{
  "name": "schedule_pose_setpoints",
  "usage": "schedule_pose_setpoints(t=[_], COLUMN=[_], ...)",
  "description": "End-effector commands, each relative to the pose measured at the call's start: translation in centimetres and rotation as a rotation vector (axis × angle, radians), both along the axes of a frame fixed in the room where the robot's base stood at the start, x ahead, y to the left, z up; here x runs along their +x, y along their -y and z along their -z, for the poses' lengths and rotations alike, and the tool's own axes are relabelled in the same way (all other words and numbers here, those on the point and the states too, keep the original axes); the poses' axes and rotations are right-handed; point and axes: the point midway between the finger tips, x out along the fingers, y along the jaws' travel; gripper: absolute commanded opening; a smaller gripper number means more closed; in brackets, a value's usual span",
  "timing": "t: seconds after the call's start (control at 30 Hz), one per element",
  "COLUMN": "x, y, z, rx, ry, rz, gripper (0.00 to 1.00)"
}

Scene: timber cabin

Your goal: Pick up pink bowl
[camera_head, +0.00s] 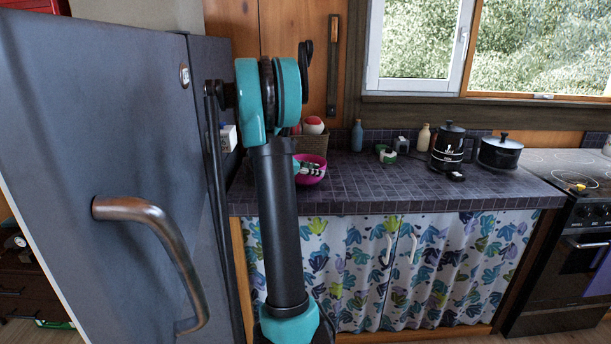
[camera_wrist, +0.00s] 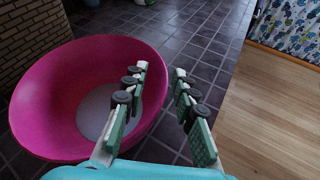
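The pink bowl (camera_head: 318,170) stands on the dark tiled counter (camera_head: 400,180), partly hidden behind my arm in the head view. In the wrist view the pink bowl (camera_wrist: 50,85) is large and close, at the left, with its pale inner bottom showing. My gripper (camera_wrist: 162,78) is open in the wrist view. Its left finger overlaps the bowl's inside and its right finger is outside the rim on the right, so the right side of the rim runs between them. I cannot tell whether either finger touches the bowl. In the head view the fingers are small, over the bowl.
A woven basket (camera_head: 312,145) stands behind the bowl. A blue bottle (camera_head: 357,136), a black kettle (camera_head: 449,148) and a black pot (camera_head: 499,153) stand further along the counter. The grey fridge (camera_head: 90,120) is close at the left.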

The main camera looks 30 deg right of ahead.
Motion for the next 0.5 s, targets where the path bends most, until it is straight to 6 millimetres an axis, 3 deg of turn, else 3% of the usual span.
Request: schedule_pose_setpoints(t=[0.2, 0.4, 0.5], x=[0.00, 0.01, 0.01], y=[0.06, 0.05, 0.05], z=[0.04, 0.03, 0.03], rx=[0.000, 0.000, 0.001], ry=[0.000, 0.000, 0.000], rz=[0.000, 0.000, 0.000], gripper=[0.26, 0.01, 0.00])
